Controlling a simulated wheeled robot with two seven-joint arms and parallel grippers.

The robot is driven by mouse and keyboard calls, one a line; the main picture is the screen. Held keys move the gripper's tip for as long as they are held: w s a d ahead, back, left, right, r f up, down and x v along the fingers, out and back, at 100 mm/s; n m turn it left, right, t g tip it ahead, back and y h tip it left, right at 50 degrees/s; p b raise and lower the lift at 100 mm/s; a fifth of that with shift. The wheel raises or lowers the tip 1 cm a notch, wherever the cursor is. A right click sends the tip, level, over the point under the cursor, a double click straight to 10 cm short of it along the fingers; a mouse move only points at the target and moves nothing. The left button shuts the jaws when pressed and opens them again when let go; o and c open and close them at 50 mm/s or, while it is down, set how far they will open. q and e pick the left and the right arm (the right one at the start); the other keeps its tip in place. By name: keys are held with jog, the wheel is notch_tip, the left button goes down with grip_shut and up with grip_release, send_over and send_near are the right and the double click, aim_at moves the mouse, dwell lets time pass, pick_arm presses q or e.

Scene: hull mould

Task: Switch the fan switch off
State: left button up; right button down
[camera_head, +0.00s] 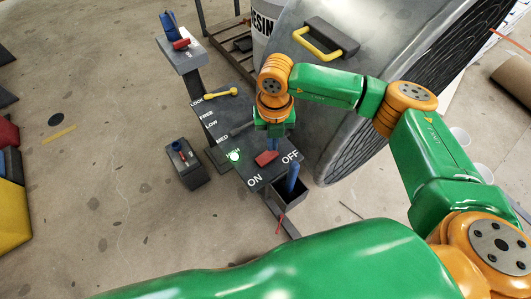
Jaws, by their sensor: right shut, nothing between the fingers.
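The red fan switch (266,158) sits on the dark sloped control panel (228,133), near the ON and OFF labels. A green light (235,157) glows on the panel to its left. My right gripper (272,146) points down just above the switch in the picture, shut and empty. I cannot tell whether its tips touch the switch. The gripper hides part of the panel behind it. Which way the switch is tipped is too small to tell. My left gripper is not in view.
A large grey drum (340,110) with a yellow handle (318,44) stands close to the right of the panel. A grey box (187,165) stands at left. The floor farther left is mostly clear.

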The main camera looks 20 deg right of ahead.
jog(key=shift+f+b, duration=0.95)
jog(key=shift+f, duration=0.1)
dwell(0.5)
jog(key=shift+r, duration=0.1)
notch_tip(320, 180, up, 7)
jog(key=p, duration=0.5)
jog(key=shift+s, duration=0.1)
